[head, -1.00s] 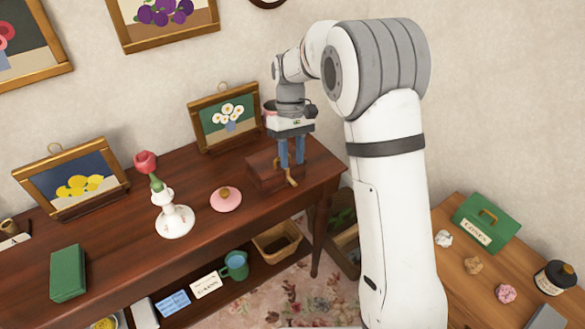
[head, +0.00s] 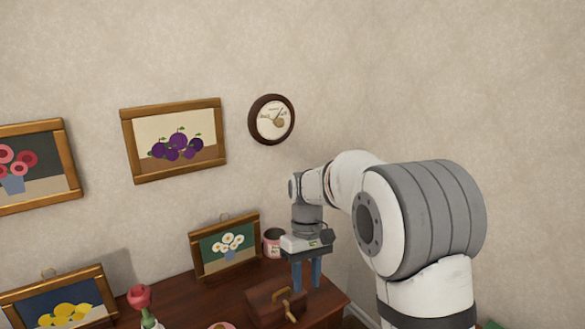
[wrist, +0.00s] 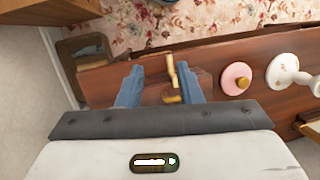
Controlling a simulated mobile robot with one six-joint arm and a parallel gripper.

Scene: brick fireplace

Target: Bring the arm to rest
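My gripper (head: 307,288) points down above the right end of the dark wooden sideboard (head: 190,293), just behind and to the right of a small wooden box (head: 262,301). Its two blue fingers stand apart in the wrist view (wrist: 160,66), with nothing visibly clamped between them. A brass handle (head: 289,306) shows at the box's front right; it also shows between the fingers in the wrist view (wrist: 171,72). I cannot tell whether the fingers touch the box. My arm is bent, reaching in from the right.
A red flower in a white vase (head: 141,300) stands further left. A round wall dial (head: 271,120) hangs above. The wall at upper right is bare.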

